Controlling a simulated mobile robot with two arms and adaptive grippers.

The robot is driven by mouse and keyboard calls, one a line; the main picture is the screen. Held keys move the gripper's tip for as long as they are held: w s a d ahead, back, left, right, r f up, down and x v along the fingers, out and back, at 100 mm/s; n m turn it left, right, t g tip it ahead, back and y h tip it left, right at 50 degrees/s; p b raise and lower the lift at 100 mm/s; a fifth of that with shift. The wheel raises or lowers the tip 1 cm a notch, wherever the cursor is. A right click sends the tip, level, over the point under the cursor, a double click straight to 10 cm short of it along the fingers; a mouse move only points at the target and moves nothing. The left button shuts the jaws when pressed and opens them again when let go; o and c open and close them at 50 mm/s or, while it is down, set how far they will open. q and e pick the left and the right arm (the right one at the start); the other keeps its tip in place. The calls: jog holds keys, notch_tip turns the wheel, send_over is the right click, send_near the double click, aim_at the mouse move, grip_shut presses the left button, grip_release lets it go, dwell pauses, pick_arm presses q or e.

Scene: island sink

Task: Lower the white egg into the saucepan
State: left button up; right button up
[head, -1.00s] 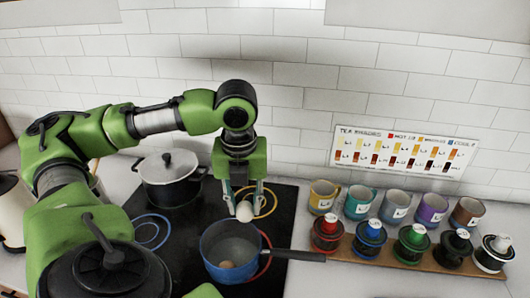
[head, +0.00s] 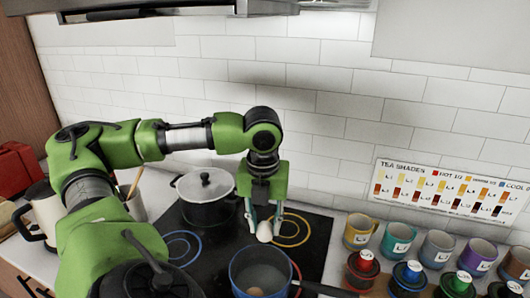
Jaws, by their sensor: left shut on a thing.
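My left gripper (head: 264,224) points down and is shut on the white egg (head: 264,232), which sits between its two fingertips. The egg is above the stove, just beyond the far rim of the blue saucepan (head: 234,280) in the head view. The saucepan stands on the stove with its dark handle (head: 325,288) pointing right. A brown egg (head: 254,291) lies inside it, partly cut by the bottom edge of the view. My right gripper is not in view.
A lidded black pot (head: 207,200) stands left of the gripper on the black stove (head: 200,262). Coloured mugs (head: 398,238) and lidded jars (head: 362,272) stand to the right below a tea chart (head: 440,188). A utensil crock (head: 133,204) and a kettle (head: 40,215) are at left.

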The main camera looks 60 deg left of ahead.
aim_at(264, 235)
pick_arm(q)
notch_tip(264, 235, down, 10)
jog(key=b, duration=0.4)
jog(key=shift+f, duration=0.2)
dwell(1.4)
jog(key=shift+f+b, duration=0.85)
jog(key=shift+f, duration=1.65)
dwell(1.3)
jog(key=o, duration=0.8)
jog(key=r, duration=0.8)
jog(key=s+d+r, duration=0.1)
jog(key=r, duration=0.3)
